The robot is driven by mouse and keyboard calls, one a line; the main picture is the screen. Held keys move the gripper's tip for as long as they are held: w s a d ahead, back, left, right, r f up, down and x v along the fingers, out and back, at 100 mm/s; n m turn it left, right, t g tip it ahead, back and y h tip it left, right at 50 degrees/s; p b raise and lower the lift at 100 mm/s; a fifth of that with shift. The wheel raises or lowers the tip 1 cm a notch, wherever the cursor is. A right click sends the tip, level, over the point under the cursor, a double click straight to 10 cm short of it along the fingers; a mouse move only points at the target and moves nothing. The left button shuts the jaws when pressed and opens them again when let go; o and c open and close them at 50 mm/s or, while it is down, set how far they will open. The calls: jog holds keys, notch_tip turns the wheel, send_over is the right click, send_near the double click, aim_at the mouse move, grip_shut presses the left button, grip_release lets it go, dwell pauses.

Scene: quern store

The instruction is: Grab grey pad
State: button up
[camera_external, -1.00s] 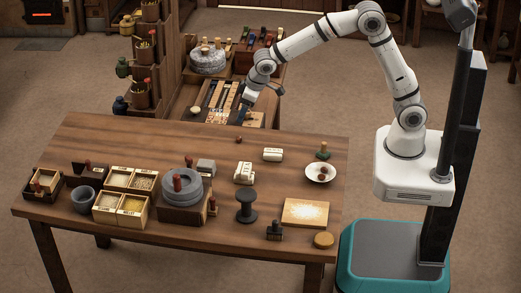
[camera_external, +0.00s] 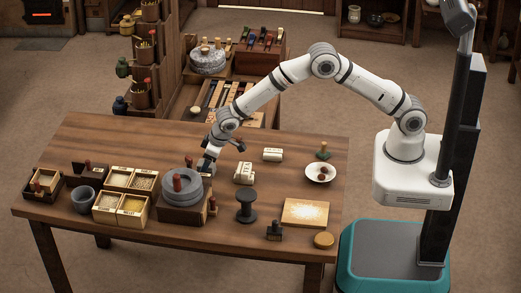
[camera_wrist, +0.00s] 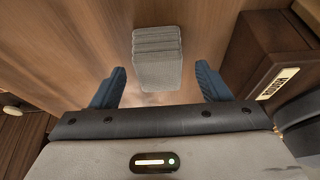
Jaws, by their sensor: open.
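The grey pad (camera_wrist: 157,50) is a ridged, layered grey block on the wooden table in the wrist view. It lies ahead of and between the two blue fingers of my gripper (camera_wrist: 160,69), with room on either side. My gripper is open and empty. In the external view my gripper (camera_external: 207,163) is low over the table, just behind and right of the round stone quern, and it hides most of the pad.
The grey quern (camera_external: 196,190) on its dark wooden base (camera_external: 184,214) stands close by; a labelled dark box wall (camera_wrist: 262,65) is on the right in the wrist view. White blocks (camera_external: 244,172) lie to the right. A black spool (camera_external: 246,207) stands nearer the front.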

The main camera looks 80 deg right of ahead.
jog(key=shift+x, duration=0.9)
